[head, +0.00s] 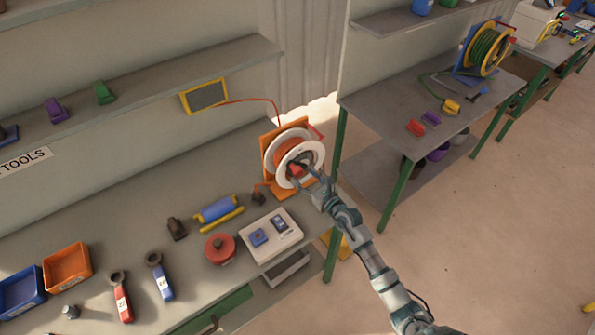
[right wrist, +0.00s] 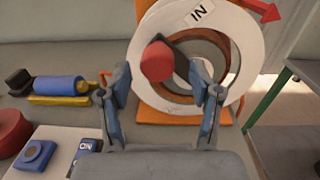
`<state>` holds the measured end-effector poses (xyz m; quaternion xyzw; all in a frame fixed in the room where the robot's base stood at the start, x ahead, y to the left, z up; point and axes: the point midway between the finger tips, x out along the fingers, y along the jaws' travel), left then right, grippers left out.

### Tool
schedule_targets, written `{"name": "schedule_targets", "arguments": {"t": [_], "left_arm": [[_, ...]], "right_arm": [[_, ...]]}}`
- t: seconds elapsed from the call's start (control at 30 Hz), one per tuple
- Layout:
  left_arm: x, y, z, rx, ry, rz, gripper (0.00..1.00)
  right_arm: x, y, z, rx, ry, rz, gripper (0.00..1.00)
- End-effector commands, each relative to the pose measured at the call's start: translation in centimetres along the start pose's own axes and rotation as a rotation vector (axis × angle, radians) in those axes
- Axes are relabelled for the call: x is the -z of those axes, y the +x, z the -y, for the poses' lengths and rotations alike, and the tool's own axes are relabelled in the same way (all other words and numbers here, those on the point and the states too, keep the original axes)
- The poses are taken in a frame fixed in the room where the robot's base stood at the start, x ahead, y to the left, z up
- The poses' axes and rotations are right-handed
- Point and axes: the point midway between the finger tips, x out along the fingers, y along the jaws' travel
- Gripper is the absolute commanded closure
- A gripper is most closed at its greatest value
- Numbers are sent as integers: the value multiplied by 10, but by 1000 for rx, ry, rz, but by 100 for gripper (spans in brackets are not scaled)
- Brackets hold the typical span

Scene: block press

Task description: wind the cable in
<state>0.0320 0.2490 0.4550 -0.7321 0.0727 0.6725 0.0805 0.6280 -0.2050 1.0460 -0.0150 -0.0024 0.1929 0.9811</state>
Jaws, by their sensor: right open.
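The cable reel (head: 272,148) has white flanges and an orange stand, and stands at the right end of the near bench. In the right wrist view its white flange (right wrist: 246,50) is marked "IN", and a red crank knob (right wrist: 157,60) sticks out towards me on a dark arm. My right gripper (head: 311,181) is open in front of the reel. In the wrist view the knob appears between its fingertips (right wrist: 160,78), with no clear contact. A thin red cable (head: 258,100) runs from a yellow-framed panel down behind the reel. My left gripper is out of view.
A white switch box (head: 284,246), a red round knob (head: 219,249) and a blue roller (head: 216,208) lie left of the reel. Tools and bins (head: 67,267) are further left. A red arrow (right wrist: 262,9) juts from the stand. Open floor lies right of the bench.

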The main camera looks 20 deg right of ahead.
Motion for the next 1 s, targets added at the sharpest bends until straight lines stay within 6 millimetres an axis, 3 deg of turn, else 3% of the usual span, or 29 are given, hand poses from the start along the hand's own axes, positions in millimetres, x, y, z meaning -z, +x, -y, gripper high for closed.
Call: {"name": "schedule_targets", "arguments": {"t": [0.2,0.57,0.6,0.67,0.83,1.0], "left_arm": [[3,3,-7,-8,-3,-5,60],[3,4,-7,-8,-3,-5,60],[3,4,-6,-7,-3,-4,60],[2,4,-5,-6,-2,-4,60],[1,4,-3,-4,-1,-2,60],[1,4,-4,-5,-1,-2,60]], "right_arm": [[0,31,-2,-1,-1,1,36],[0,38,-2,-1,-2,0,36],[0,37,-2,-1,-1,0,39],[0,37,-2,-1,-1,0,54],[0,37,-2,-1,0,0,96],[0,37,-2,0,-1,-1,100]]}}
